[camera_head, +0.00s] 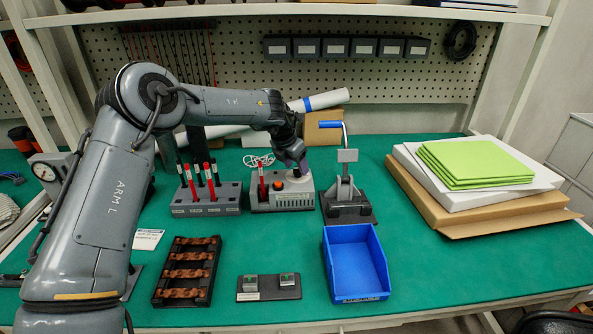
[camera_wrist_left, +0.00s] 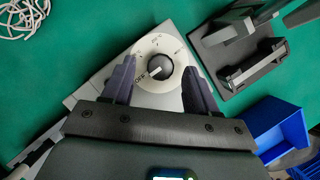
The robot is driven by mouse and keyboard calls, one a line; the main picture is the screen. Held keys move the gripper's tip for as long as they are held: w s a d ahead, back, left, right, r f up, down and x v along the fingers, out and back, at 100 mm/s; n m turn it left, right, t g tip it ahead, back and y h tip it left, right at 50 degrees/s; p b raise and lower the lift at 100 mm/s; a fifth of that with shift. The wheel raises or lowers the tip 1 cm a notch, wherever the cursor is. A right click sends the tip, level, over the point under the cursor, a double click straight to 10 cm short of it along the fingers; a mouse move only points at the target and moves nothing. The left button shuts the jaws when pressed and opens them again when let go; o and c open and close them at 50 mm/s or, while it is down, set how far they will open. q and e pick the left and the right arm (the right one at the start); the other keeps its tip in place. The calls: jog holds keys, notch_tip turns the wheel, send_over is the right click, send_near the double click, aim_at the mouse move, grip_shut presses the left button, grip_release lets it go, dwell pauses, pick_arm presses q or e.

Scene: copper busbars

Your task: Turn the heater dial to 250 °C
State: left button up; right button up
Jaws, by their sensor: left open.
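The heater (camera_head: 283,201) is a light grey box standing mid-table, with an orange button on it and a red-handled tool at its left. Its dial shows in the left wrist view: a black knob (camera_wrist_left: 161,66) on a round white scale plate. The knob's white mark points lower left, towards the OFF lettering. My left gripper (camera_head: 297,163) is over the right part of the heater and hides the dial in the head view. In the wrist view, the open fingers (camera_wrist_left: 159,82) are on either side of the scale plate, with nothing gripped. My right gripper is not in view.
A lever press (camera_head: 345,197) with a blue handle stands close right of the heater. A rack (camera_head: 207,200) of red-handled tools stands close left. A blue bin (camera_head: 357,262), a tray of copper busbars (camera_head: 187,271) and a small black fixture (camera_head: 268,288) lie in front.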

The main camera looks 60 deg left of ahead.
pick_arm(q)
jog(key=shift+w+f, duration=0.2)
jog(key=shift+f, duration=0.25)
jog(key=c, duration=1)
jog(key=shift+c, duration=0.2)
jog(key=shift+a+r, duration=0.1)
